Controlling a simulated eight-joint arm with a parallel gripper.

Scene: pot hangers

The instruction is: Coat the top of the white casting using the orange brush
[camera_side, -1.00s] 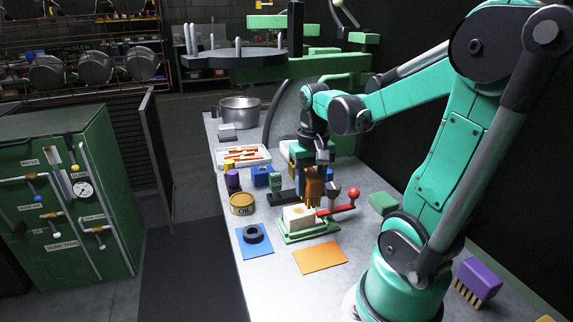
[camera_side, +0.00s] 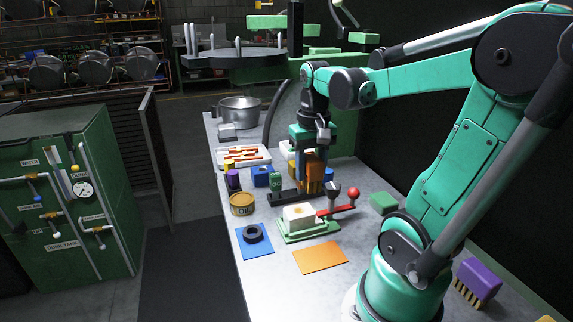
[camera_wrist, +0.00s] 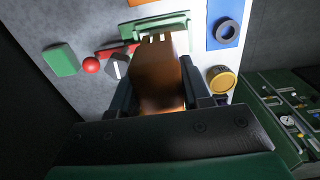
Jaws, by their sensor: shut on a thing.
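The white casting (camera_side: 299,217) sits in a green fixture (camera_side: 306,235) on the table, with a small tan patch on its top. The fixture also shows at the top of the wrist view (camera_wrist: 158,22). My gripper (camera_side: 314,178) is shut on the orange brush (camera_side: 315,168), upright just behind the casting in the side view. In the wrist view the brush (camera_wrist: 160,78) stands between the two dark fingers. Pale strips at its far end look like bristles. The brush's lower end is hidden in the side view, so its height above the table is unclear.
A red-ball lever (camera_side: 345,202) is right of the casting. A blue mat (camera_side: 254,248) with a black ring and a bare orange mat (camera_side: 320,258) lie in front.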

